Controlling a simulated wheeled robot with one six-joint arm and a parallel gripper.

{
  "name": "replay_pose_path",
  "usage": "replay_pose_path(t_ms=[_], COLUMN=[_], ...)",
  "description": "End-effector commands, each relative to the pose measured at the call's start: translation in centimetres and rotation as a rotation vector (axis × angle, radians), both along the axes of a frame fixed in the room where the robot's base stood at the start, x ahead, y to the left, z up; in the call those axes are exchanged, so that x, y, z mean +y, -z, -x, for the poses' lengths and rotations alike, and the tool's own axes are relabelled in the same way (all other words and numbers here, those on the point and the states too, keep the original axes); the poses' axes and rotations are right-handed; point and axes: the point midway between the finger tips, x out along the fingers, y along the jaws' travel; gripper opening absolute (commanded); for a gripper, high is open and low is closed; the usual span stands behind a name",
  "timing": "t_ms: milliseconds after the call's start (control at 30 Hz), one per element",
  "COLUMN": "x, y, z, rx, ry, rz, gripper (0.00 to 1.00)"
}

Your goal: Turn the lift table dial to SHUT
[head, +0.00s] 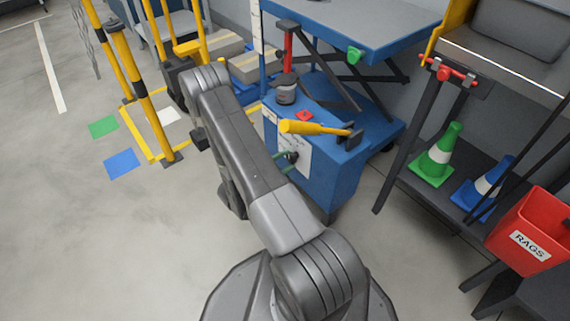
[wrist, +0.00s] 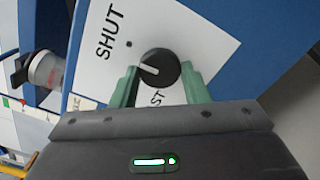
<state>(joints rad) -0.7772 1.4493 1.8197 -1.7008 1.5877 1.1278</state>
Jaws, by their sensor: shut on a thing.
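The lift table dial is a round black knob (wrist: 163,60) with a white pointer line, on a white plate of the blue lift table (head: 325,185). In the wrist view its pointer points left, below the black dot beside the word SHUT (wrist: 108,32). A second label starting "ST" (wrist: 157,98) is partly hidden below the knob. My gripper (wrist: 159,74) has its green fingers shut on the knob, one on each side. In the head view my gripper (head: 289,158) is at the front plate of the lift table, mostly hiding the dial.
A red button (head: 304,115) and a grey canister (head: 286,92) are on top. A dark shelf with a green cone (head: 437,157) and red RAGS bin (head: 532,232) stands right. Floor at left is open.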

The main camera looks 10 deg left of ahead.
Motion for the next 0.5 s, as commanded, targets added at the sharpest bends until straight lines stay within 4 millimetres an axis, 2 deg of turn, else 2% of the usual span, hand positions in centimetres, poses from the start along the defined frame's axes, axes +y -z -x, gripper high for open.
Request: replay_pose_path(t_ms=[500], x=[0.01], y=[-0.01], z=[0.02], rx=[-0.038], ry=[-0.001], rz=[-0.049], gripper=[0.19])
